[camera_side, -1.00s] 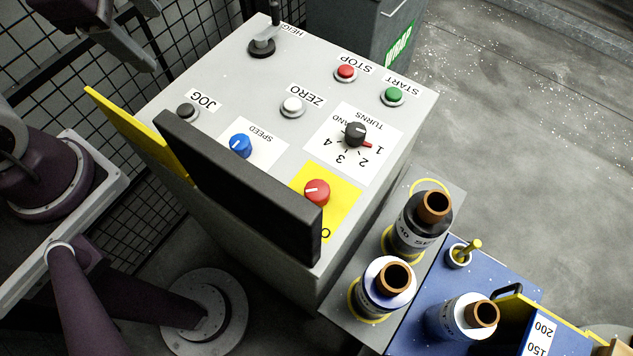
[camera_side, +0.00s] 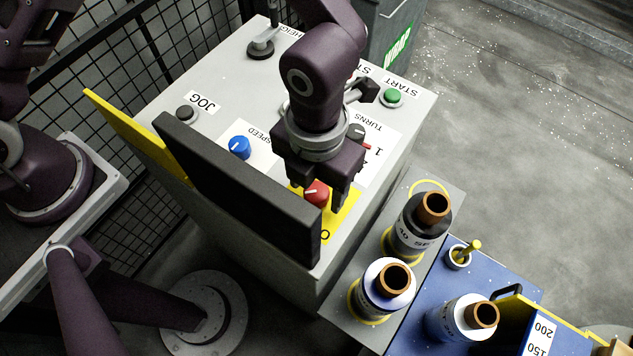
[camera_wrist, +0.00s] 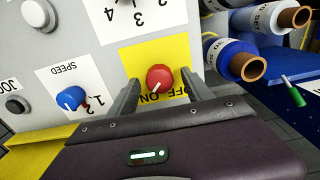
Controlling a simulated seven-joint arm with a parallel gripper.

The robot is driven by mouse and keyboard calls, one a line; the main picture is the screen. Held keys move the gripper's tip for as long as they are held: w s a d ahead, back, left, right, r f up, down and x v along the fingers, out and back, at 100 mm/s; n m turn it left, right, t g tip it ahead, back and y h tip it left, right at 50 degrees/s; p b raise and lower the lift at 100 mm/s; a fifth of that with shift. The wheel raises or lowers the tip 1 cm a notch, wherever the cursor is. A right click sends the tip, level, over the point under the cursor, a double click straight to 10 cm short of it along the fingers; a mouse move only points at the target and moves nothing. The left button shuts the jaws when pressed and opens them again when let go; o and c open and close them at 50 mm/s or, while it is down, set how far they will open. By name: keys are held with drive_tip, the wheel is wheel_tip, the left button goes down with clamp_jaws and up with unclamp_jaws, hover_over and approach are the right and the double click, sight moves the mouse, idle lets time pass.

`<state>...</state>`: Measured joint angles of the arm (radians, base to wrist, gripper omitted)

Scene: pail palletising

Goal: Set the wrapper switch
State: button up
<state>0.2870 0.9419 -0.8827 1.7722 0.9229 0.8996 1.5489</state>
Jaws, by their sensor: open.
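The control panel (camera_side: 200,85) has a red rotary knob (camera_side: 317,192) on a yellow plate (camera_side: 345,222), which I take as the wrapper switch. In the wrist view the red knob (camera_wrist: 160,78) has a white line slanting down and slightly left, toward the OFF/ON lettering (camera_wrist: 143,97), nearer ON. My gripper (camera_side: 318,197) is over the plate, with open fingers on either side of the knob. It also shows in the wrist view (camera_wrist: 161,84), with a gap visible beside the knob. Whether a finger touches it I cannot tell.
A black upright plate (camera_side: 240,190) stands close beside the knob. The blue SPEED knob (camera_side: 240,147), black TURNS knob (camera_side: 357,132) and green START button (camera_side: 393,96) are nearby. Wrap rolls (camera_side: 388,280) stand to the lower right.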

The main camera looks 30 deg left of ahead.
drive_tip(key=shift+f, duration=0.2)
clamp_jaws()
